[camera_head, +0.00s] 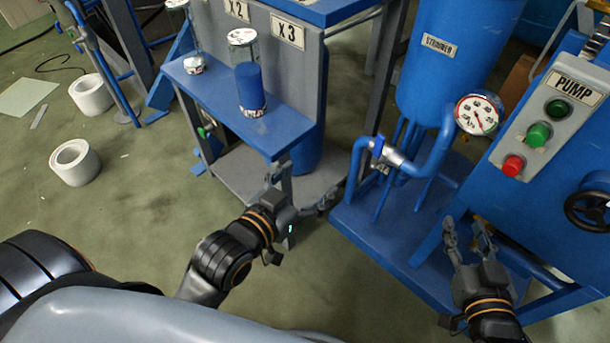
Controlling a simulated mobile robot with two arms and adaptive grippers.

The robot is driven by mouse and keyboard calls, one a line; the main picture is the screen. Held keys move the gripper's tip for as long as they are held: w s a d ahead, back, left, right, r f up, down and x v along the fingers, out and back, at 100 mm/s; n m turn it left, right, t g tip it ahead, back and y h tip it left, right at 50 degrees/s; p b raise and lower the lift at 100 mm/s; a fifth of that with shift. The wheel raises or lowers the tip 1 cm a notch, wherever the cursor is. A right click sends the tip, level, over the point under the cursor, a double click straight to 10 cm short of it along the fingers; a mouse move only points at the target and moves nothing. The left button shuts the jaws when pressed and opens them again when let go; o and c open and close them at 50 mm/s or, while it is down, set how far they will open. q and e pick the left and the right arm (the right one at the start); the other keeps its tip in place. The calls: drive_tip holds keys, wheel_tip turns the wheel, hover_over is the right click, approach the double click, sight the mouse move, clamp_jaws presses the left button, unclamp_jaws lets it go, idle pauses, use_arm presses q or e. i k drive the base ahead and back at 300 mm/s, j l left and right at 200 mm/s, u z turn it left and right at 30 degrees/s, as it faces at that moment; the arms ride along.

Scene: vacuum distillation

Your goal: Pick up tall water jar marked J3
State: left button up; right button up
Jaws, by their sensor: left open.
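A tall clear jar with a white top and blue contents (250,88) stands upright on a blue shelf (215,92). The label near its base is too small to read, so I cannot confirm J3. Another clear jar (193,44), with a label near its base, stands to its left on the same shelf. My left gripper (299,188) is open and empty, below and to the right of the shelf's front corner, apart from both jars. My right gripper (467,232) is open and empty in front of the pump unit (560,120).
X2 (236,9) and X3 (288,32) signs mark the grey panel behind the shelf. A blue tank (440,80) with pipes and a gauge (478,114) stands right of centre. White rings (74,163) lie on the left floor. Open floor lies before the shelf.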

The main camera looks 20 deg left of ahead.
sight(180, 14)
drive_tip(key=u, duration=1.35)
